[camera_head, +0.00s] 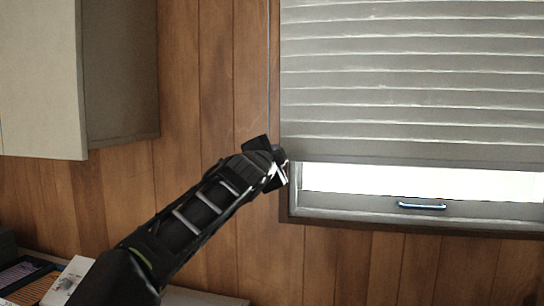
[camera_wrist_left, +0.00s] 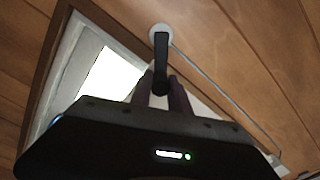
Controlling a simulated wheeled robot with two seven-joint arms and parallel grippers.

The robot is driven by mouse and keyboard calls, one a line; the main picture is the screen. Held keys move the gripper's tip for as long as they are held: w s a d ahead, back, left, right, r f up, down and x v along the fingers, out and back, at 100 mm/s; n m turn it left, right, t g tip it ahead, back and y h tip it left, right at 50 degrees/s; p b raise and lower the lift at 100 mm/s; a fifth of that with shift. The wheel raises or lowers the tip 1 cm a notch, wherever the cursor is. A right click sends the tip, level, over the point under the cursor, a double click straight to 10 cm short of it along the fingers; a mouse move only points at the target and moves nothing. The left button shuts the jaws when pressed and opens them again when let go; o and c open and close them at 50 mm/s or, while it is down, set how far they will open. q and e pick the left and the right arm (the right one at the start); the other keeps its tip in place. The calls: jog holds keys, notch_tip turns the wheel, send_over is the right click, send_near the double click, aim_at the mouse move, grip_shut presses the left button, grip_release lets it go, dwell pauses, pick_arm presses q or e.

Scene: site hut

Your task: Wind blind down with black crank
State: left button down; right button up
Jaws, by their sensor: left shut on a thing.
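The grey slatted blind (camera_head: 410,85) covers most of the window in the head view. A bright strip of glass (camera_head: 400,180) shows below its lower edge. My left gripper (camera_head: 281,172) is at the window's left edge, near the blind's lower left corner. In the left wrist view the black crank (camera_wrist_left: 161,52) hangs from a round pale hub (camera_wrist_left: 160,33) on the wood wall. My left gripper (camera_wrist_left: 163,88) is shut on the crank's lower end. The crank is hidden by the gripper in the head view. My right gripper is not in view.
A blue window handle (camera_head: 421,206) is on the lower frame. A pale wall cabinet (camera_head: 45,80) hangs at the upper left. A worktop with papers and boxes (camera_head: 65,280) is at the lower left. A thin cord (camera_wrist_left: 215,85) runs along the wall.

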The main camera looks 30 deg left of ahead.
pick_arm(q)
jog(key=m, duration=0.1)
jog(key=f+m, duration=0.1)
jog(key=m, duration=0.1)
jog(key=shift+w+d+f+b, duration=0.15)
jog(key=shift+d+f+b, duration=0.1)
jog(key=shift+d+b, duration=0.1)
jog(key=shift+a+f+m+b, duration=0.15)
jog(key=shift+f+m, duration=0.65)
jog(key=shift+m, duration=0.95)
jog(key=shift+f+m+b, duration=0.15)
jog(key=shift+f+m, duration=0.65)
jog(key=shift+m, duration=1)
jog(key=shift+a+f+m+b, duration=0.15)
jog(key=shift+f+m, duration=0.65)
jog(key=shift+m, duration=0.95)
jog(key=shift+d, duration=0.1)
jog(key=c, duration=1.3)
grip_release()
jog(key=shift+o, duration=0.2)
jog(key=b+v, duration=0.1)
jog(key=v, duration=0.7)
